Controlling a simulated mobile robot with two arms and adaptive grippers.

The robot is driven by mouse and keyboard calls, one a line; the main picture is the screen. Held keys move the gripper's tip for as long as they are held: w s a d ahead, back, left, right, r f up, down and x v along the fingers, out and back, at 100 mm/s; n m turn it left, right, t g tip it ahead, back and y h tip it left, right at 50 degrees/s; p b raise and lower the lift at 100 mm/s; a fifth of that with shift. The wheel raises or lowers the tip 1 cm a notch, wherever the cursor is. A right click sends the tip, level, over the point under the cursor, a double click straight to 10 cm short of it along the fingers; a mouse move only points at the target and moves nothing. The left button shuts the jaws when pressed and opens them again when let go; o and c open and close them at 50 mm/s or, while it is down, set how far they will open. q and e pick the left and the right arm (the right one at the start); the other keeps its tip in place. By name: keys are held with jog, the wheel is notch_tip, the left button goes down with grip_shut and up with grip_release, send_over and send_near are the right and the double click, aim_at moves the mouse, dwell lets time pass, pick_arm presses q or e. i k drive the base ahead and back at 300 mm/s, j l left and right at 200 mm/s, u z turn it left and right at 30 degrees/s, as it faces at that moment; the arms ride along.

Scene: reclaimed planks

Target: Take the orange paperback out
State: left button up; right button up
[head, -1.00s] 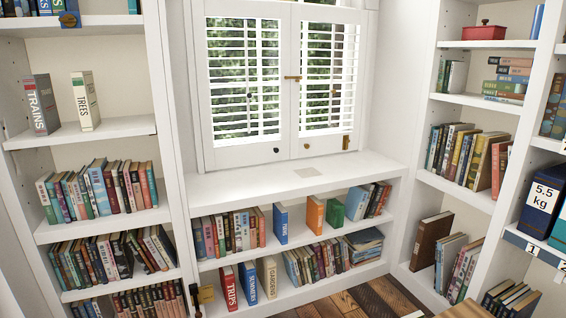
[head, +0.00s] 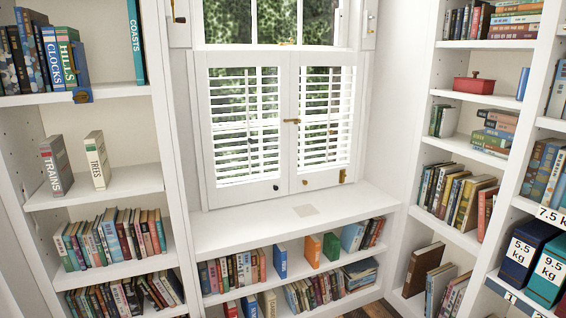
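The orange paperback (head: 312,250) stands upright on the upper shelf of the low bookcase under the window. A blue book (head: 280,261) stands to its left and a green book (head: 331,246) to its right, with small gaps between them. The shelf's top board hangs over it, and its spine side faces me. Neither of my grippers shows in the head view.
Boxes marked with weights (head: 548,272) stand at the lower right. Shuttered window panels (head: 245,125) rise behind.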

aim_at(312, 244)
jog(key=z, duration=1.35)
jog(key=i+j+z, duration=0.15)
jog(key=j, duration=0.25)
jog(key=j+z, duration=0.15)
jog(key=j, duration=0.25)
jog(key=i, duration=0.05)
